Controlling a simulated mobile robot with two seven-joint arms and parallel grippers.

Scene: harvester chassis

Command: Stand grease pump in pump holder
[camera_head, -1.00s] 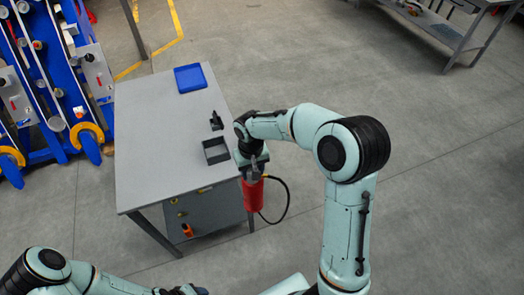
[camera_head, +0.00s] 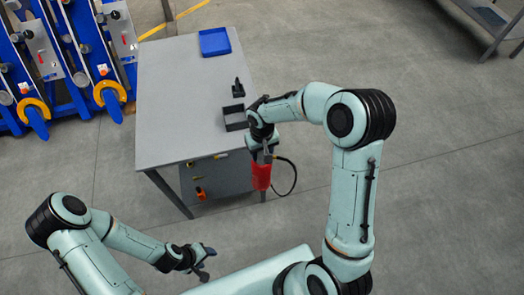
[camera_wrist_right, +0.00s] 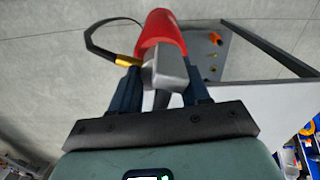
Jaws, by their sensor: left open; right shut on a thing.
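The grease pump has a red barrel (camera_head: 261,177), a grey head and a black hose. My right gripper (camera_head: 263,152) is shut on its head and holds it upright in the air, just off the front right corner of the grey table. In the right wrist view the red barrel (camera_wrist_right: 162,32) points away past the fingers (camera_wrist_right: 160,90), with the grey head between them. An open square black holder (camera_head: 235,117), likely the pump holder, stands on the table near its right edge, left of my right wrist; it looks empty. My left gripper (camera_head: 205,262) is open and empty, in front of the table.
The grey table (camera_head: 180,110) also carries a small black object (camera_head: 238,87) behind the holder and a blue tray (camera_head: 214,42) at the back. An orange-handled tool (camera_head: 200,193) hangs on its front panel. Blue machine frames (camera_head: 75,60) stand left. Most of the tabletop is clear.

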